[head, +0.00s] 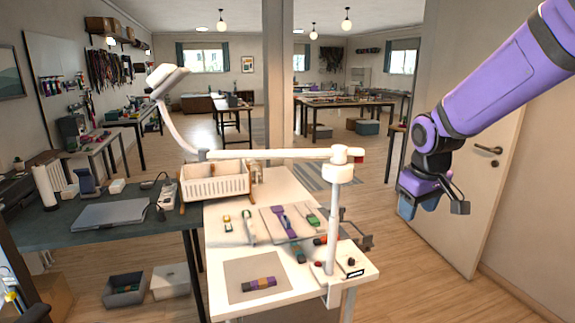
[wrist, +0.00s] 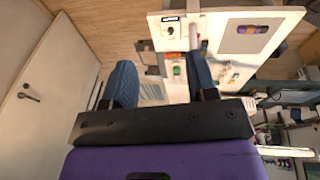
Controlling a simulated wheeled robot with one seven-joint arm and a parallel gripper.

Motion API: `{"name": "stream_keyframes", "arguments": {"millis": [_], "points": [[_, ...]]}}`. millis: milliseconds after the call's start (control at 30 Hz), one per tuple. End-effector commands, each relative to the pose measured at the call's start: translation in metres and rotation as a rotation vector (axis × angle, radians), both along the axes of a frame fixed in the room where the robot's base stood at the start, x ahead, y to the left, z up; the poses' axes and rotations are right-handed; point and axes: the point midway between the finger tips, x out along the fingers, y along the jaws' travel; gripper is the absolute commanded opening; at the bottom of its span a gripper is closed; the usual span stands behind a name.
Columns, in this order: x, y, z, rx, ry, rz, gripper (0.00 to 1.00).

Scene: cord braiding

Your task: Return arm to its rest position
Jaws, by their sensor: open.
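My gripper (head: 432,203) is at the end of my purple arm, raised at the right in the head view, in front of a white door. It is well to the right of the white table (head: 225,300) and apart from it. In the wrist view my gripper (wrist: 162,85) shows two blue fingers spread wide with nothing between them. The table also shows in the wrist view (wrist: 225,20), upside down beyond the fingers. A rolled purple and yellow piece (head: 259,284) lies on a grey mat (head: 235,270) at the table's front.
A white lamp arm on a post (head: 333,225) rises from the table's right side. A cream basket (head: 215,187) stands at its back. A dark desk (head: 130,228) with a laptop adjoins on the left. The door (head: 485,190) is close at right; open floor (head: 420,285) lies between.

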Motion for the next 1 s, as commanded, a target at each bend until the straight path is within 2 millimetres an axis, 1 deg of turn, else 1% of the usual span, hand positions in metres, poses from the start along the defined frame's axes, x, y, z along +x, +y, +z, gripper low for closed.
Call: {"name": "stream_keyframes", "arguments": {"millis": [33,200,300,467,500,633,800,900,1000], "points": [[-0.013,-0.002,0.014,0.004,-0.021,-0.018,0.53],[-0.056,-0.008,0.049,0.024,-0.067,-0.083,0.53],[-0.083,-0.011,0.066,0.038,-0.094,-0.120,0.53],[-0.127,-0.016,0.086,0.068,-0.137,-0.177,0.53],[-0.138,-0.017,0.090,0.076,-0.147,-0.190,0.53],[-0.174,-0.019,0.100,0.107,-0.182,-0.234,0.53],[-0.216,-0.020,0.105,0.148,-0.221,-0.281,0.53],[-0.234,-0.021,0.105,0.167,-0.235,-0.301,0.53],[-0.245,-0.021,0.105,0.180,-0.245,-0.314,0.53]]}}
